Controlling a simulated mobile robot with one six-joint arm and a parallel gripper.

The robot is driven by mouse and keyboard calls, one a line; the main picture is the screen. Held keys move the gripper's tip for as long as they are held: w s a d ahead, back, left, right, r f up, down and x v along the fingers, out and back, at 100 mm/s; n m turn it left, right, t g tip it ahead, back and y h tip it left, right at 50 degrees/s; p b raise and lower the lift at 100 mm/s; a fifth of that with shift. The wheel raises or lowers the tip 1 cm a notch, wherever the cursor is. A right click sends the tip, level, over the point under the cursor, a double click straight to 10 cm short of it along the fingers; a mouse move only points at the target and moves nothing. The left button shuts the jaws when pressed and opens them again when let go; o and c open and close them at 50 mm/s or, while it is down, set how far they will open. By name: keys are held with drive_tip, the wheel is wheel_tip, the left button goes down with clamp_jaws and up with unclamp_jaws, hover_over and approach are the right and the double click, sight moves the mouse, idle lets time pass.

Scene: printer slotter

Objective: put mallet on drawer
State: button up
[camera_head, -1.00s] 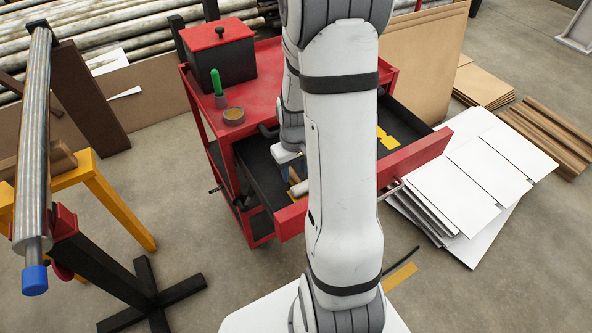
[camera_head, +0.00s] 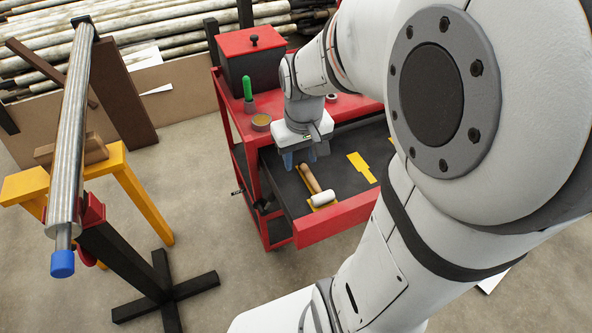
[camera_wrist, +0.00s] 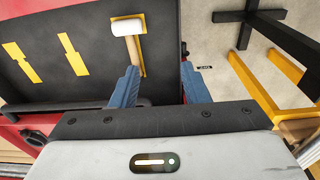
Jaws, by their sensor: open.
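The mallet (camera_head: 312,182) has a wooden handle and a white head. It lies in the open red drawer (camera_head: 340,218), on a yellow patch of the dark drawer floor, with its head toward the drawer front. My gripper (camera_head: 300,160) is open and empty above the drawer, near the handle's far end. In the wrist view the mallet (camera_wrist: 128,27) lies ahead of the left blue finger, which hides the lower part of its handle. The gap between the fingers (camera_wrist: 158,68) is to the right of the mallet, over the drawer's side edge.
The red cart top (camera_head: 290,100) holds a dark box with a red lid (camera_head: 253,60), a green-handled tool (camera_head: 247,90) and a tape roll (camera_head: 261,122). Other yellow patches (camera_head: 361,167) mark the drawer floor. A pipe on a stand (camera_head: 75,130) is at the left.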

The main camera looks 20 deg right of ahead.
drive_tip(key=s+a+r+t, duration=0.1)
drive_tip(key=s+a+r, duration=0.2)
drive_tip(key=s, duration=0.3)
drive_tip(key=shift+s+a, duration=0.35)
drive_tip(key=shift+a, duration=0.5)
drive_tip(key=shift+r, duration=0.1)
